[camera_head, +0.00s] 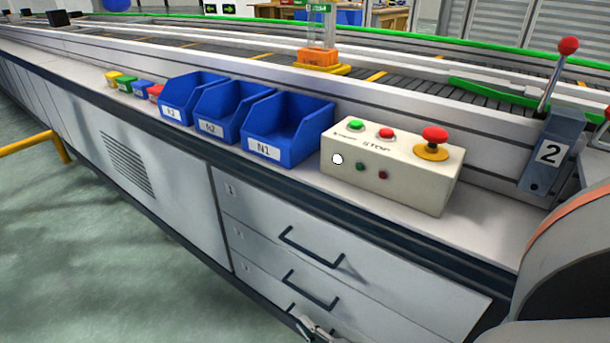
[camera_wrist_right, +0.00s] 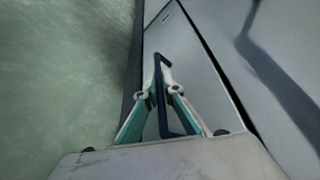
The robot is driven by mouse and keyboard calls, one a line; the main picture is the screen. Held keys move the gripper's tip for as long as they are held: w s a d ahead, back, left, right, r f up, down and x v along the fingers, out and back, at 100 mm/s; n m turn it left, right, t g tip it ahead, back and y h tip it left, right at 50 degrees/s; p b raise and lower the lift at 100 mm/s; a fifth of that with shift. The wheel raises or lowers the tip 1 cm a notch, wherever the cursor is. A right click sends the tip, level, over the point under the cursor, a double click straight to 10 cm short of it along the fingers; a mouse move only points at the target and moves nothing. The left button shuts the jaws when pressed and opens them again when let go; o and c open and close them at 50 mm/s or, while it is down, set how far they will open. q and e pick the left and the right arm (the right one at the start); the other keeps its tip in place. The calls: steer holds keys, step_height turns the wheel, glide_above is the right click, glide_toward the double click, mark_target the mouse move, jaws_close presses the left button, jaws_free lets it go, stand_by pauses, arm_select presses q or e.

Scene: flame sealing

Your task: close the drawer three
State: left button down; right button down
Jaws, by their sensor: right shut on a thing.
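The grey cabinet has a stack of drawers with dark bar handles. The top drawer handle (camera_head: 312,247) and the middle drawer handle (camera_head: 312,289) are free. My right gripper (camera_head: 308,325) is at the lowest visible drawer, at the bottom edge of the head view. In the right wrist view, my right gripper (camera_wrist_right: 163,92) is shut on the dark drawer handle (camera_wrist_right: 160,72), with its fingers on either side of the bar. That drawer's front (camera_wrist_right: 168,35) is beside a dark gap. How far this drawer stands out is not clear. My left gripper is not in view.
On the counter above stand a control box (camera_head: 390,165) with buttons, blue bins (camera_head: 285,130), and a lever unit (camera_head: 550,155) marked 2. A conveyor runs behind. Open green floor (camera_head: 90,250) lies left of the cabinet, with a yellow rail (camera_head: 30,145).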

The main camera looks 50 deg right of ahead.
steer(key=shift+d+r, duration=0.1)
steer(key=shift+d, duration=0.25)
steer(key=c, duration=2.2)
jaws_free()
steer(key=v, duration=1.2)
steer(key=shift+w+a, duration=0.1)
